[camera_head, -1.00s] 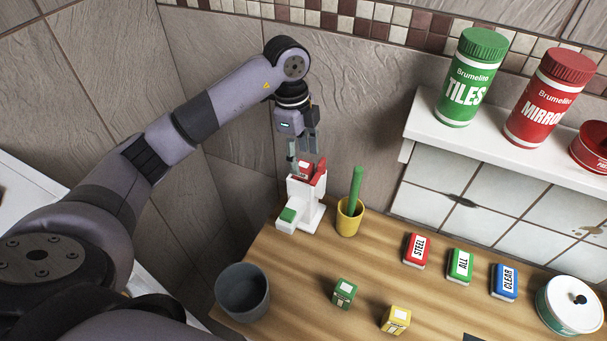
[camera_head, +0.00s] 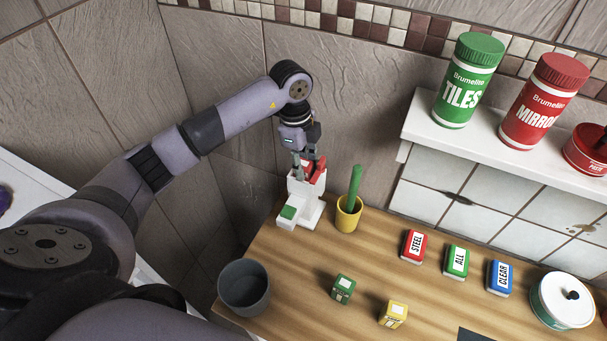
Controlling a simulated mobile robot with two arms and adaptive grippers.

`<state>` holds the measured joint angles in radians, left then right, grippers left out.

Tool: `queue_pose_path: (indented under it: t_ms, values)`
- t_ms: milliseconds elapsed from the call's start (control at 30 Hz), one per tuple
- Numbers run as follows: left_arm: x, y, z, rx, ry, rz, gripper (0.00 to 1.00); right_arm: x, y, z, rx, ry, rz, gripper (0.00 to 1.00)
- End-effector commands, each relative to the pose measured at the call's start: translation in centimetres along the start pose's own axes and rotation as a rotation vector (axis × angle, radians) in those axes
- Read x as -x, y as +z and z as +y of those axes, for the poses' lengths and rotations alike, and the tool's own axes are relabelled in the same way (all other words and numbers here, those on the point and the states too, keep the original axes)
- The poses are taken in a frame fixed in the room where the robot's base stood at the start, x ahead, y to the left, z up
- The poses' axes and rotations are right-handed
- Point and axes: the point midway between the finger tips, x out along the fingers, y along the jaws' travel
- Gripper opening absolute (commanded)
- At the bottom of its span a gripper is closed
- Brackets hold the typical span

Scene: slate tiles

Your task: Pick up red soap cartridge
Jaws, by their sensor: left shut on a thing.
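The red soap cartridge (camera_head: 318,171) sits in the top of the white dispenser (camera_head: 308,188) at the back left of the wooden counter. My left gripper (camera_head: 308,170) is over the dispenser's top, its fingers pointing down, and is shut on the red cartridge. The fingers cover part of the cartridge. A green piece (camera_head: 288,212) shows on the low front part of the dispenser. My right gripper is not in view.
A yellow cup (camera_head: 347,216) with a green stick stands just right of the dispenser. A grey pot (camera_head: 244,287), small green (camera_head: 343,289) and yellow (camera_head: 393,314) boxes, and labelled red, green and blue blocks stand on the counter. A white shelf (camera_head: 480,153) holds containers.

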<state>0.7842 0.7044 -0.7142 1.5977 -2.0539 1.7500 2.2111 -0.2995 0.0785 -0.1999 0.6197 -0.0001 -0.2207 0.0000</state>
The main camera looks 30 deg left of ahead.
Motion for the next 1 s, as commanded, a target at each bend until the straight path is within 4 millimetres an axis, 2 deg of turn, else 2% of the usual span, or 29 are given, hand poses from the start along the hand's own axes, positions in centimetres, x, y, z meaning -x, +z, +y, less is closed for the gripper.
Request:
queue_pose_path:
  t_ms: [267, 667, 867, 1000]
  values:
    - [0.0, 0.0, 0.0, 0.000, 0.000, 0.000, 0.05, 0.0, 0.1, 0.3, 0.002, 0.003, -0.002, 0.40]
    - [0.7, -0.1, -0.1, 0.000, -0.003, 0.000, 0.04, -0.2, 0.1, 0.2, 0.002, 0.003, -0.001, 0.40]
    - [3.0, -0.3, -0.1, -0.001, -0.006, 0.000, 0.04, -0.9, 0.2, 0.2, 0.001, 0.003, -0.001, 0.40]
    - [5.7, -0.7, -0.2, 0.000, -0.007, 0.001, 0.04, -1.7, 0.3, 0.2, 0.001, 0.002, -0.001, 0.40]
